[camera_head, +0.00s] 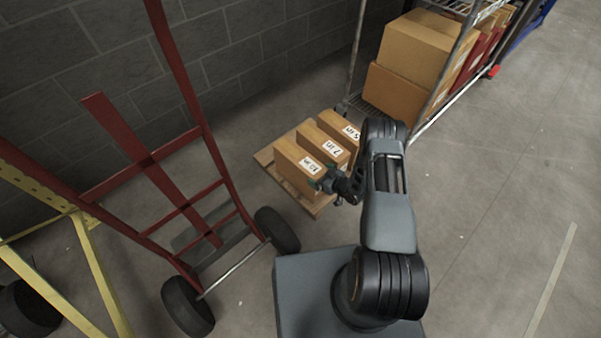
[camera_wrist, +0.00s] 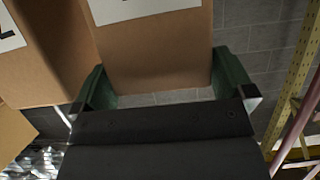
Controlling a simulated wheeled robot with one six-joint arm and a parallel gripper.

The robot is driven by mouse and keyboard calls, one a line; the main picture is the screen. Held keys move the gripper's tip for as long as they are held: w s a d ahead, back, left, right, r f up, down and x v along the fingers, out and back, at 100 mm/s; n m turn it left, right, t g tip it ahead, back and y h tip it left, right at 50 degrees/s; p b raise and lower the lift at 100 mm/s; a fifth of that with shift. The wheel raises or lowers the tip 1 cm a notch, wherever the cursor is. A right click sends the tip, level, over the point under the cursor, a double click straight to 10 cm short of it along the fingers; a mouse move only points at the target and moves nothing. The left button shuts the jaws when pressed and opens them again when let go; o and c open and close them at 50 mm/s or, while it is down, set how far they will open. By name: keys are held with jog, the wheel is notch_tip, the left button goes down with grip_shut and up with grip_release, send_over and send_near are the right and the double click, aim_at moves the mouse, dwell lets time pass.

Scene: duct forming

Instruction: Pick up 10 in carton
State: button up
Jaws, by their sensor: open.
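The 10 in carton (camera_head: 294,172) is a brown box with a white label, standing at the near-left end of a row on a low wooden pallet (camera_head: 318,208). My gripper (camera_head: 324,184) is at its right-hand side in the head view. In the wrist view, the green fingers of my gripper (camera_wrist: 164,70) are spread apart, one near each side edge of a brown carton (camera_wrist: 155,52), apparently the 10 in one. Its label is cut off at the top. I cannot tell whether the fingers touch it.
The 7 in carton (camera_head: 326,143) and 5 in carton (camera_head: 342,125) stand close behind it. A red hand truck (camera_head: 205,130) is to the left. A wire rack (camera_head: 437,95) with larger boxes (camera_head: 415,50) is behind. A block wall is at the back. Floor at right is clear.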

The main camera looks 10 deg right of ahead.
jog(key=shift+x, duration=0.95)
jog(key=shift+c, duration=0.5)
jog(key=c, duration=1.3)
jog(key=shift+w+r, duration=0.1)
jog(key=shift+r, duration=0.05)
jog(key=shift+c, duration=0.7)
jog(key=shift+r, duration=0.1)
